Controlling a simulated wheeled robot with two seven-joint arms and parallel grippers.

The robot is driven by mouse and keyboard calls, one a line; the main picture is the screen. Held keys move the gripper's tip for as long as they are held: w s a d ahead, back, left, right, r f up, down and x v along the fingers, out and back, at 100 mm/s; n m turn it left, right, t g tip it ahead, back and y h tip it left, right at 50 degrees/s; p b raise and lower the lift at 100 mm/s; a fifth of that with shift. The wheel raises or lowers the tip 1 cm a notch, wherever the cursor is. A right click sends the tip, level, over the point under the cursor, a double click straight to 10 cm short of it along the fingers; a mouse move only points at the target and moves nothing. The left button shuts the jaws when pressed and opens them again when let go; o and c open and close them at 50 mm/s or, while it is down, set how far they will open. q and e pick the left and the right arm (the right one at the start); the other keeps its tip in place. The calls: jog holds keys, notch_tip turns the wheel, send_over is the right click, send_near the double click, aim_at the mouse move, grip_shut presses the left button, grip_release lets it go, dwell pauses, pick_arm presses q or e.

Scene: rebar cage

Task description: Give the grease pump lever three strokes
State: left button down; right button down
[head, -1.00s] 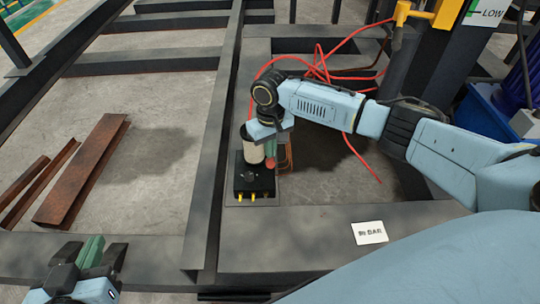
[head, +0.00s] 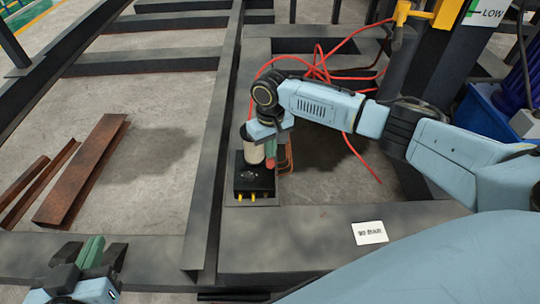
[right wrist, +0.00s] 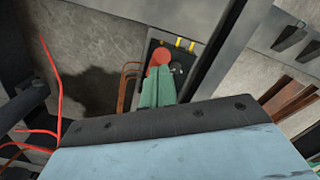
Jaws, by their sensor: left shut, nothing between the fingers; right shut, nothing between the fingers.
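The grease pump (head: 255,183) is a black box with yellow fittings at the front and a pale cylinder (head: 254,154) at its back. It sits on the dark steel frame in the middle of the head view. The lever's red knob (head: 270,164) is beside the cylinder and also shows in the right wrist view (right wrist: 160,55). My right gripper (head: 270,151) is shut and empty, its green fingertips (right wrist: 157,80) right at the knob. I cannot tell whether they touch it. The lever's arm is mostly hidden. My left gripper (head: 90,246) is shut and empty at the lower left, far from the pump.
Red hoses (head: 322,65) loop behind my right arm. Thin copper-coloured lines (right wrist: 127,85) run beside the pump. Rusty steel pieces (head: 85,172) lie on the floor at left. A white label (head: 369,233) lies on the front beam. A yellow handle (head: 408,14) stands at the back right.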

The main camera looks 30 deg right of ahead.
dwell(0.4)
jog(key=shift+s+a+f+p, duration=0.2)
jog(key=shift+s+p, duration=0.1)
jog(key=shift+p, duration=0.2)
jog(key=shift+s+f, duration=0.1)
jog(key=shift+f, duration=0.2)
jog(key=shift+s+f+p, duration=0.1)
jog(key=shift+p, duration=0.25)
